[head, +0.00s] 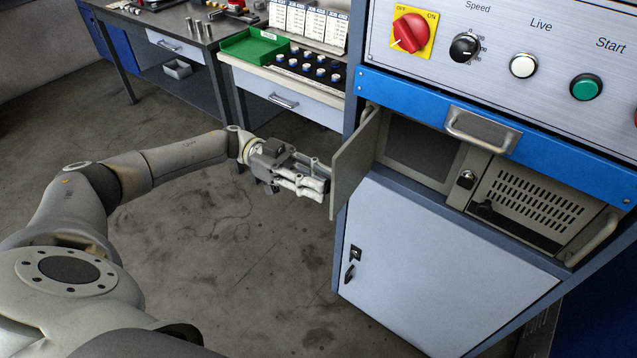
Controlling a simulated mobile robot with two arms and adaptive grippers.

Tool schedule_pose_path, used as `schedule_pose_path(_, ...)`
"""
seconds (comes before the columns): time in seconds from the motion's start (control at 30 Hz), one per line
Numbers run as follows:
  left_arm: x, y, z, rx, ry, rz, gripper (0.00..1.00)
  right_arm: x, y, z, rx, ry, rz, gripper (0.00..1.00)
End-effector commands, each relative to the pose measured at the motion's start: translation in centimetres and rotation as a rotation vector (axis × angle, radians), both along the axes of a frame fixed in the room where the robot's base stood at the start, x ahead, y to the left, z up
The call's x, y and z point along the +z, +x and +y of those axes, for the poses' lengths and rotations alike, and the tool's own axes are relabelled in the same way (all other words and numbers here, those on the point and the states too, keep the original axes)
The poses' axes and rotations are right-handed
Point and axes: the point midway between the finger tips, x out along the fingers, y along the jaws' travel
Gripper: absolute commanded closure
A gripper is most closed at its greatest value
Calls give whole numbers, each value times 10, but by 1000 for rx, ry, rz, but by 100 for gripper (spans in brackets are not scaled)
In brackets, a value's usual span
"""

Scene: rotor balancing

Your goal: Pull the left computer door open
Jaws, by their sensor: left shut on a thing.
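The left computer door (354,165) is a grey panel in the head view. It stands swung out from the cabinet front, seen nearly edge-on. Behind it a dark recessed front (418,152) of the computer is exposed. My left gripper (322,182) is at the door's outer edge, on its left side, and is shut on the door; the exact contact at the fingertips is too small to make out. The computer's right part has a slotted vent grille (527,204) and a small lock (466,179). My right gripper is not in view.
Above the computer is a blue drawer front with a metal handle (482,131), below a control panel (530,50) with switches and buttons. A light lower cabinet door (440,262) is shut. A bench with a green tray (254,46) stands behind. Floor left of the cabinet is clear.

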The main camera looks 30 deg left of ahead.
Motion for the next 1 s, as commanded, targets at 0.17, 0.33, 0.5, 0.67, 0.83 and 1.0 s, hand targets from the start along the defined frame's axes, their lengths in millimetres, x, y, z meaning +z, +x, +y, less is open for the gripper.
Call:
schedule_pose_path(0.17, 2, 0, -1, 0, -4, -2, 100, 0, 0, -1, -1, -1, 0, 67)
schedule_pose_path(0.33, 2, 0, -1, 0, -4, -2, 60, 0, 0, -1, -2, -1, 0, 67)
schedule_pose_path(0.5, 1, 0, -1, 1, -3, -2, 55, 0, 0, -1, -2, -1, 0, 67)
schedule_pose_path(0.67, 1, 0, 0, 1, -2, -1, 55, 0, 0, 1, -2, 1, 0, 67)
schedule_pose_path(0.83, 0, 1, 10, 3, 0, -1, 55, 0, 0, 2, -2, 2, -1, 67)
schedule_pose_path(1.0, 0, 3, 37, 5, 0, -2, 55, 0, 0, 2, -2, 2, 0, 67)
